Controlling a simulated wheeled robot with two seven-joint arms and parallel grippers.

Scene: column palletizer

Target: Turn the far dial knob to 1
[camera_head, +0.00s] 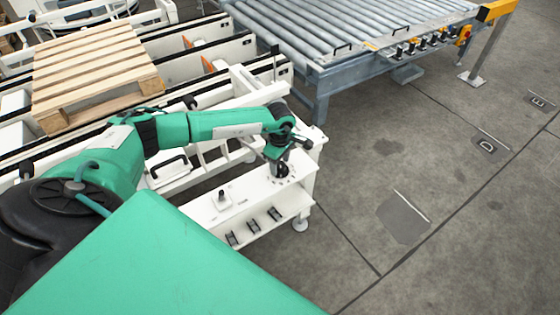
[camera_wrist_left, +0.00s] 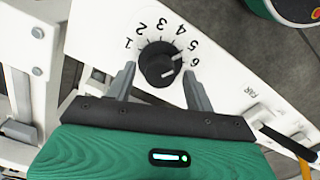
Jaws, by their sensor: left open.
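The far dial knob (camera_wrist_left: 160,64) is black and round on a white panel (camera_wrist_left: 225,62), with numbers 1 to 6 around it and the word FAR beside it. A pale mark on the knob lies on its right side, toward the 5 and 6; its exact setting is hard to read. My left gripper (camera_wrist_left: 158,72) is open, with one finger on each side of the knob; I cannot tell if they touch it. In the head view my left gripper (camera_head: 281,155) is over the far end of the white control box (camera_head: 250,200), partly hiding the knob (camera_head: 281,169).
A second dial (camera_head: 222,198) sits nearer on the same box, with several black handles (camera_head: 253,226) on its front. A wooden pallet (camera_head: 95,75) lies on the conveyor at left. A roller conveyor (camera_head: 340,30) stands behind. The floor at right is clear.

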